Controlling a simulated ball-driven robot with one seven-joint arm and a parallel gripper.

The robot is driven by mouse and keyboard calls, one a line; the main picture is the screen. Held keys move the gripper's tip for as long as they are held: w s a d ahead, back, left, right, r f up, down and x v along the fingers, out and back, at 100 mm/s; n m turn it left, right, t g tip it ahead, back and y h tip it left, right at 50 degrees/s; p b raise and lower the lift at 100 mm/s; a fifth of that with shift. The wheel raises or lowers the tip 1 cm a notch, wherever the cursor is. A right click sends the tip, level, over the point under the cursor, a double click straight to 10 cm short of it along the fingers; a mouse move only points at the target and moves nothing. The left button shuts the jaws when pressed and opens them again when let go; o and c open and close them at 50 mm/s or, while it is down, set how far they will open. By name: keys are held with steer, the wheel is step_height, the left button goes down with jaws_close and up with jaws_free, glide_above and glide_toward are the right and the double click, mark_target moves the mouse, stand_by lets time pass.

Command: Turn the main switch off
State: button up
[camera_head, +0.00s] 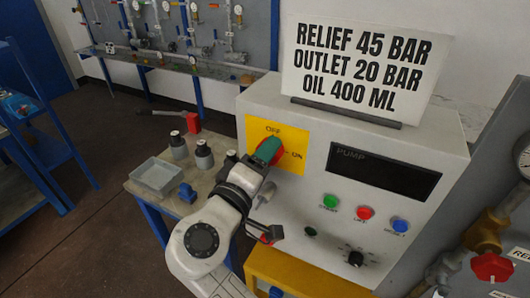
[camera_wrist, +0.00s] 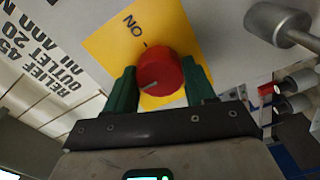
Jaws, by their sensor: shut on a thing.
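The main switch is a red knob (camera_wrist: 160,72) on a yellow plate (camera_head: 292,148) at the upper left of the pump panel. The plate reads OFF at the top and ON at the right. My gripper (camera_head: 268,151) covers most of the knob in the head view. In the wrist view my gripper's green fingers (camera_wrist: 159,86) are shut on the knob from both sides. The ON label shows above the knob there, turned over, and the OFF label is not seen. A pale mark on the knob lies at its lower left, on the side away from ON.
Green (camera_head: 330,202), red (camera_head: 365,213) and blue (camera_head: 400,225) buttons and a black dial (camera_head: 356,258) sit right of my arm. A sign (camera_head: 362,62) stands on the cabinet. A side table with a tray (camera_head: 157,174) and dark-capped bottles stands left.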

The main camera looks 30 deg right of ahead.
steer(key=shift+a, duration=0.1)
stand_by(0.3)
steer(key=o, duration=1)
steer(key=shift+o, duration=0.2)
steer(key=b+v, duration=0.3)
steer(key=v, duration=0.7)
steer(key=shift+s+a, duration=0.2)
steer(key=shift+a, duration=0.1)
steer(key=shift+a, duration=0.1)
